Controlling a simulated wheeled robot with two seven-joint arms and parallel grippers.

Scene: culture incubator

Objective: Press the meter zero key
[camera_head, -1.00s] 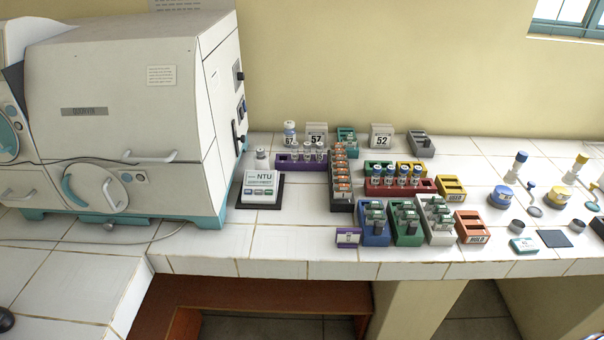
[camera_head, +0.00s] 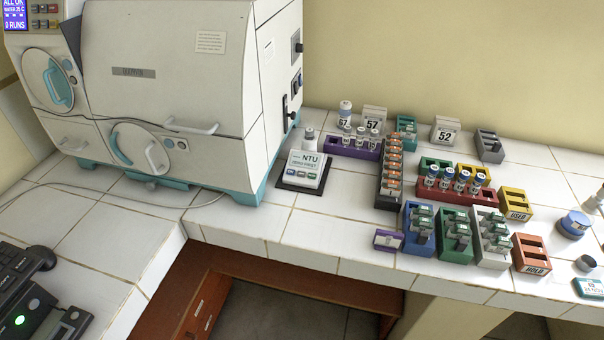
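The meter is a small white unit marked NTU (camera_head: 305,164) on a dark base, on the tiled counter just right of the big incubator. A row of small keys (camera_head: 302,174) runs along its lower front. The key labels are too small to read, so I cannot tell which one is the zero key. A grey-capped vial stands in the meter's back left corner (camera_head: 309,138). Neither of my grippers shows in the head view.
The large white incubator (camera_head: 185,80) stands left of the meter. Right of it are a purple rack (camera_head: 340,149), a dark rack of orange-labelled vials (camera_head: 390,180), and blue (camera_head: 411,243), green and white racks. Bare tiles (camera_head: 320,225) lie in front of the meter. A keyboard (camera_head: 15,270) is at lower left.

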